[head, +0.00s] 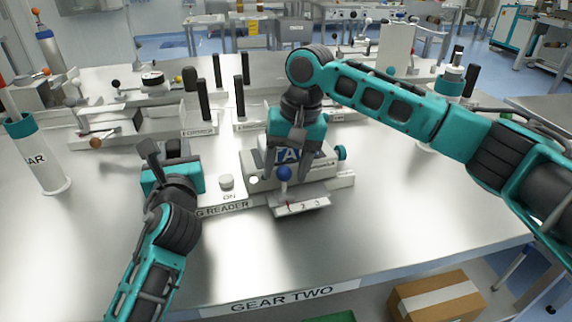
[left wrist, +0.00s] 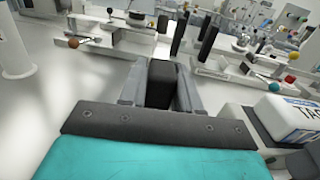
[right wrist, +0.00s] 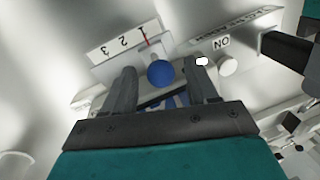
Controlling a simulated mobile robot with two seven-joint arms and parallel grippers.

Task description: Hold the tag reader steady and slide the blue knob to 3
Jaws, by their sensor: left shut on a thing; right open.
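The tag reader (head: 262,178) is a pale box with a blue-and-white TAG label, partly hidden by my right gripper. It also shows in the left wrist view (left wrist: 272,120). Its blue knob (head: 284,173) stands above a white scale (head: 302,209) marked 2 and 3, with a red mark near the end away from the 3. My left gripper (left wrist: 160,75) is shut on a black upright handle (left wrist: 160,88) left of the box. My right gripper (right wrist: 160,78) is open, its fingers on either side of the blue knob (right wrist: 160,73); I cannot tell whether they touch it.
A white ON button (head: 227,182) stands between the black handle and the scale. Several black posts and levers on white fixtures (head: 165,125) stand behind. A white cylinder (head: 42,160) stands at the left. The table front (head: 400,245) is clear.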

